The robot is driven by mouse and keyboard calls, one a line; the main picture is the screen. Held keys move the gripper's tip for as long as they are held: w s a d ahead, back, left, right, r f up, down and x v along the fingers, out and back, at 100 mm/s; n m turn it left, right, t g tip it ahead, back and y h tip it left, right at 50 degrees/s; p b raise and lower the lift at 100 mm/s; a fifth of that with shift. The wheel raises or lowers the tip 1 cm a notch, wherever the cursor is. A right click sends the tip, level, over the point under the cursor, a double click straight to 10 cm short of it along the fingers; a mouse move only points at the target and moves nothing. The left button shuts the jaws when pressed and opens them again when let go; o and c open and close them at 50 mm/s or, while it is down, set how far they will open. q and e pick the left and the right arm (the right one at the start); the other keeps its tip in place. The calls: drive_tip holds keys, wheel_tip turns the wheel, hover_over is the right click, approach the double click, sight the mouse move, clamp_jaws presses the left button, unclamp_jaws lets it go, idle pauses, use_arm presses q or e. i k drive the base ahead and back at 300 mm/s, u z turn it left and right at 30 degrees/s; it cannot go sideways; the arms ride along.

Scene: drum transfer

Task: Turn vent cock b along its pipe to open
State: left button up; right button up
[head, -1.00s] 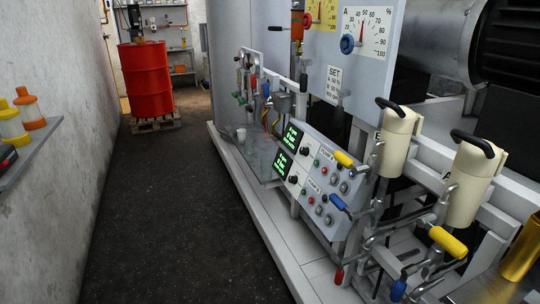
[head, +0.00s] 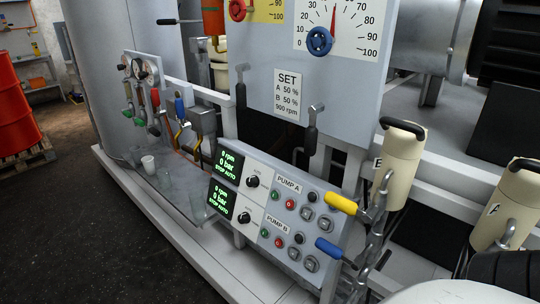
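No label that I can read marks vent cock b. Two black-handled levers hang downward on the rig, one below the SET plate (head: 311,128) and one further left (head: 241,92); I cannot tell whether either is the vent cock. A yellow-handled lever (head: 342,203) and a blue-handled lever (head: 328,248) stick out at the right of the pump panel. A cream canister marked B (head: 402,165) stands behind the yellow lever, and one marked A (head: 507,208) stands at the right edge. Neither of my grippers shows. A white rounded shape at the bottom right may be my arm.
The pump panel (head: 270,205) has two green displays, with knobs and buttons. A dial board with a blue knob (head: 319,41) is above. A small cup (head: 148,164) stands on the left shelf. A red drum (head: 14,115) is at far left. The dark floor (head: 80,230) at left is clear.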

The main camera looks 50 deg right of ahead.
sight(350, 208)
drive_tip(key=i, duration=2.9)
drive_tip(key=z, duration=4.75)
